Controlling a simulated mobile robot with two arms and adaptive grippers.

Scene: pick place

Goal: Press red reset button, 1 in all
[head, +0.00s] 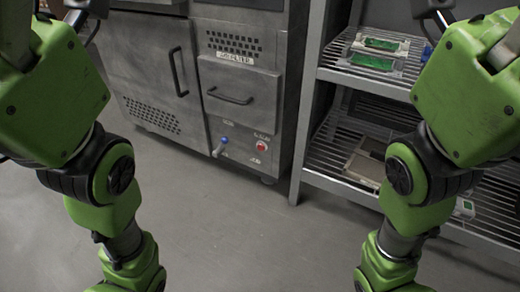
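The small red button (261,146) sits on the front of a grey metal cabinet, low on its right part, below a drawer handle. A small label with text too small to read is above it. Both of my green arms come down along the left and right sides of the head view. My grippers are below the bottom edge of the picture, so neither one shows. No part of my arms touches the button or covers it.
The cabinet (145,58) has a door and a drawer (238,92). A wire shelf rack (308,95) with green boards (382,44) stands to the right. The grey floor (240,225) in front is clear.

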